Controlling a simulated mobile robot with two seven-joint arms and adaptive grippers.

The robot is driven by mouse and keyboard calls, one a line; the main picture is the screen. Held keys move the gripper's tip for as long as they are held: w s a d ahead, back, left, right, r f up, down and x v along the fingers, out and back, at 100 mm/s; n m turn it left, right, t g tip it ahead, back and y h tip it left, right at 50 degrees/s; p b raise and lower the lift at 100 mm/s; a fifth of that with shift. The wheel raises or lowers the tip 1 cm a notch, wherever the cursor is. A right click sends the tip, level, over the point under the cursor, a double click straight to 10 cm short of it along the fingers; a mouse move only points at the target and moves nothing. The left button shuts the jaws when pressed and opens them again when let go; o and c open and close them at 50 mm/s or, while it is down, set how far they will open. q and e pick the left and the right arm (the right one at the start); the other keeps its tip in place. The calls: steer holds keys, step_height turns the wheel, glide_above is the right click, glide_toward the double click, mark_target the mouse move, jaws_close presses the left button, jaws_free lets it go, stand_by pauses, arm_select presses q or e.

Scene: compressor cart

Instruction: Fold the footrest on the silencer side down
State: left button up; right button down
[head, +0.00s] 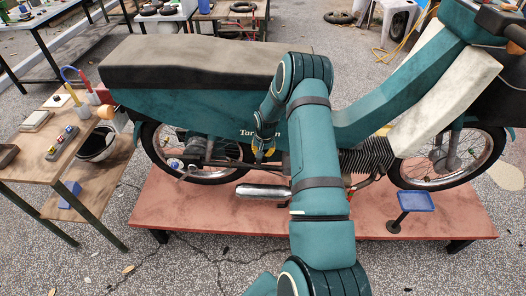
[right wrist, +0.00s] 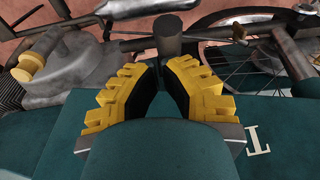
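The teal moped (head: 225,115) stands on a red platform, its side towards me. The chrome silencer (head: 262,191) runs low along this side. In the right wrist view, a dark, round-ended peg (right wrist: 168,34), which looks like the footrest, points towards the camera just beyond my fingertips. In the head view I cannot make it out clearly. My right gripper (head: 264,154) hangs by the moped's lower side panel. Its yellow fingers, also in the right wrist view (right wrist: 154,70), are apart with nothing between them. My left gripper is not in view.
The engine (right wrist: 62,70) with a yellow cap lies left of the fingers; the spoked rear wheel (right wrist: 240,60) is right. A blue tray on a stand (head: 416,201) is on the platform (head: 180,225). A wooden bench (head: 30,160) with tools stands left.

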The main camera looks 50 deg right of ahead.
steer(key=f+b, duration=0.1)
steer(key=b, duration=0.1)
steer(key=s+a+f+h+b, duration=0.1)
steer(key=shift+s+a+f+t+b, duration=0.1)
steer(key=shift+a+f+t+b, duration=0.1)
steer(key=shift+t+b, duration=0.15)
steer(key=shift+r, duration=0.25)
